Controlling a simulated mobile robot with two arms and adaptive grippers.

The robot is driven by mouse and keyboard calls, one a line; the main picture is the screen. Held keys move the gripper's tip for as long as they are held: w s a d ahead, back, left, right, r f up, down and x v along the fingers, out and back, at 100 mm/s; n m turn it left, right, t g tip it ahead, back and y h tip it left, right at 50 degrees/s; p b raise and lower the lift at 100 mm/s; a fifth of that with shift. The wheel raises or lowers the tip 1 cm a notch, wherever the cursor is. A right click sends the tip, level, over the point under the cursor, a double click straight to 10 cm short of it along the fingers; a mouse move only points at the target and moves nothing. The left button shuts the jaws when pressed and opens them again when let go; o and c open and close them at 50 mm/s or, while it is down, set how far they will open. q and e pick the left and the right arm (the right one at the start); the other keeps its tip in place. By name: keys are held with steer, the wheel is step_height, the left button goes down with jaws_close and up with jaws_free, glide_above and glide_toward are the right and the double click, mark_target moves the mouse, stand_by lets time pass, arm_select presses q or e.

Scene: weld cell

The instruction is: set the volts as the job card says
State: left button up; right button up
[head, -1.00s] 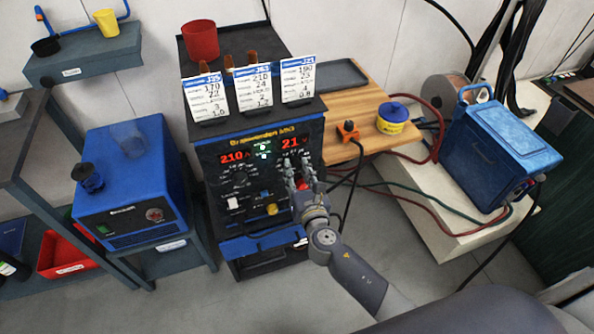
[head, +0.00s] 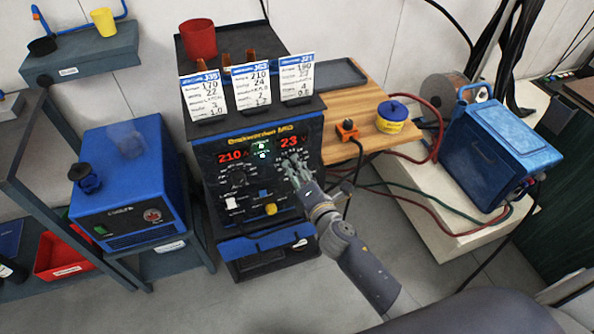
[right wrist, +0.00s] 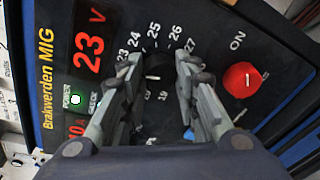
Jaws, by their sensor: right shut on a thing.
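The welder (head: 258,165) labelled Brakwerden MIG shows 210 on its left display (head: 233,156) and 23 on its right volts display (head: 289,142); the 23 V also shows in the right wrist view (right wrist: 89,37). My right gripper (head: 294,168) is shut on the black volts knob (right wrist: 153,74), inside a dial numbered to about 27. Three job cards stand on top: the left card (head: 205,97) seems to read 170 and 22, the middle card (head: 252,90) 210 and 24, the right card (head: 297,79) 190 and 23. My left gripper is out of view.
A red round switch (right wrist: 242,80) marked ON sits right beside my fingers. A wooden side table (head: 362,90) holds an orange-topped plug (head: 347,130) and a yellow-blue tin (head: 392,117). A blue unit (head: 130,180) stands left; a blue case (head: 500,150) stands right.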

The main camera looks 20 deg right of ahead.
steer(key=shift+d+f+m+y+b, duration=0.1)
steer(key=shift+m+y+b, duration=0.45)
steer(key=shift+m, duration=3.15)
steer(key=o, duration=1.1)
steer(key=s, duration=0.4)
steer(key=s+d, duration=0.1)
steer(key=s, duration=0.6)
steer(key=shift+s+d+r, duration=0.4)
